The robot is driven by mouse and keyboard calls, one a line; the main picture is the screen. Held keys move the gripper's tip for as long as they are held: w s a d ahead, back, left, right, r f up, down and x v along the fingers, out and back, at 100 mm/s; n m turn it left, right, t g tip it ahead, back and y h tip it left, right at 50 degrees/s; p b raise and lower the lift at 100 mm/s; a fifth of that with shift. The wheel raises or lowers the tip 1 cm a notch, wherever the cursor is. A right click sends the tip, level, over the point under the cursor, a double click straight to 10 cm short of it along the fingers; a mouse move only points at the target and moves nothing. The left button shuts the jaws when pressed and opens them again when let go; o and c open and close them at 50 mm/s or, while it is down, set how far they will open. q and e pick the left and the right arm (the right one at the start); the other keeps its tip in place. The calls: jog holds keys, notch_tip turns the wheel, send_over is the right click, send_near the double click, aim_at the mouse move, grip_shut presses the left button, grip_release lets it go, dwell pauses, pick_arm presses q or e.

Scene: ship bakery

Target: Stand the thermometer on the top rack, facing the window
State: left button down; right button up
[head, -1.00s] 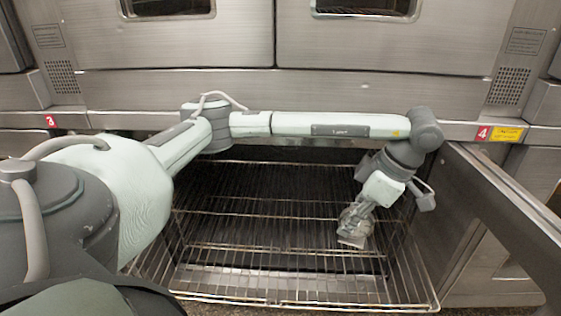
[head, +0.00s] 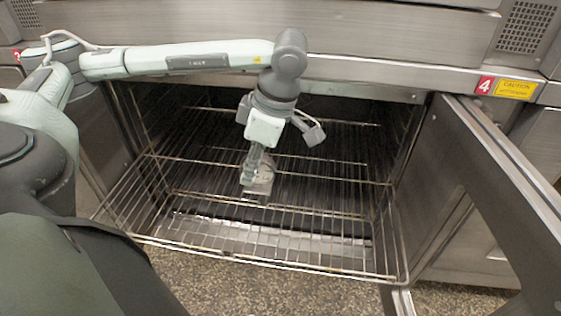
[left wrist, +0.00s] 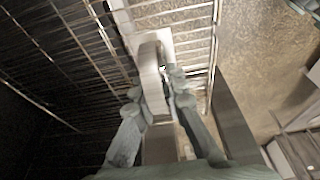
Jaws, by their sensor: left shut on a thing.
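My left gripper (head: 257,176) reaches down over the pulled-out top rack (head: 250,255) of the open oven. It is shut on the thermometer (head: 261,187), a small pale-grey metal thing held just above or at the wires; contact with the rack is hard to tell. In the left wrist view the thermometer (left wrist: 152,75) shows edge-on between the fingers (left wrist: 152,103), with the rack wires (left wrist: 185,45) behind it. Its dial face is not readable. My right gripper is not in view.
The oven door (head: 490,170) hangs open at the right. The oven front (head: 390,40), with a red 4 sign (head: 485,85) and yellow caution label (head: 515,89), lies above. The rack is otherwise bare. Speckled floor (head: 270,290) shows below.

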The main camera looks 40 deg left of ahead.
pick_arm(q)
jog(key=w+d+f, duration=0.6)
jog(key=w+d, duration=0.1)
jog(key=shift+f, duration=2)
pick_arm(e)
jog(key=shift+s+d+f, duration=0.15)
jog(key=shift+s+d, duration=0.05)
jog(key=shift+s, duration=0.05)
pick_arm(q)
jog(key=shift+f, duration=0.15)
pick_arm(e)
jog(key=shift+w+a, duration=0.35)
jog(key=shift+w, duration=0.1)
